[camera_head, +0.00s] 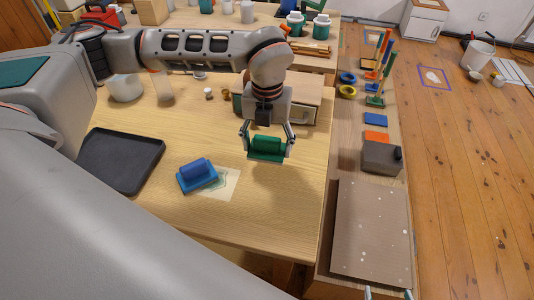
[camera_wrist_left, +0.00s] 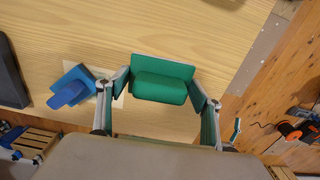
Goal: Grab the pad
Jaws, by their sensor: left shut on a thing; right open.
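A green pad (camera_head: 267,147) with a raised grip block is held between the fingers of my left gripper (camera_head: 266,140), over the wooden table. It also shows in the left wrist view (camera_wrist_left: 160,88), with a finger at each end. Whether it touches the table is hard to tell. A blue pad (camera_head: 197,175) with a similar grip lies to its left, partly on a pale sheet (camera_head: 226,186). My right gripper (camera_head: 388,294) shows only its fingertips at the bottom edge, apart and empty.
A black tray (camera_head: 121,158) lies on the table's left. A small wooden drawer box (camera_head: 302,106) stands behind my left gripper. To the right, a lower bench holds a brown speckled board (camera_head: 370,229), a dark box (camera_head: 381,158) and brushes. The table's front right is clear.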

